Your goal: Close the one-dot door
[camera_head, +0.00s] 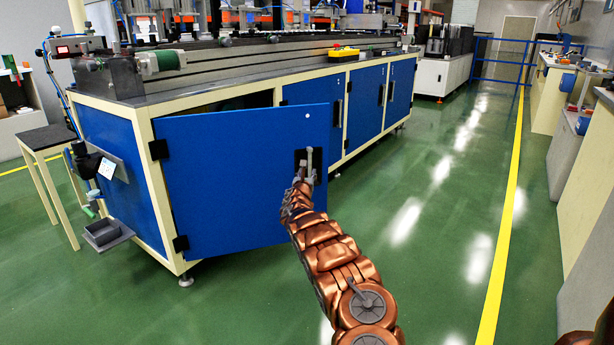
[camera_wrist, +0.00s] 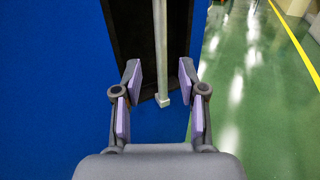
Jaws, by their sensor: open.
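The blue door with one white dot (camera_head: 240,160) stands ajar on the near end of the machine's cabinet in the head view. A dark gap shows above its top edge. Its hinges are on the left side. In the head view my gripper (camera_head: 303,172) is at the door's handle near the right edge. In the wrist view my gripper (camera_wrist: 160,82) is open. The pale handle bar (camera_wrist: 160,60) stands upright between the open fingers, in front of a dark recessed plate (camera_wrist: 125,35). The fingers appear apart from the bar. The blue door face (camera_wrist: 50,90) fills the left of this view.
Other blue cabinet doors (camera_head: 365,102) further along the machine are shut. A grey tray (camera_head: 103,234) sits low at the cabinet's left end, by a small table (camera_head: 45,138). The green floor (camera_head: 430,220) to the right is clear, with a yellow line (camera_head: 505,220).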

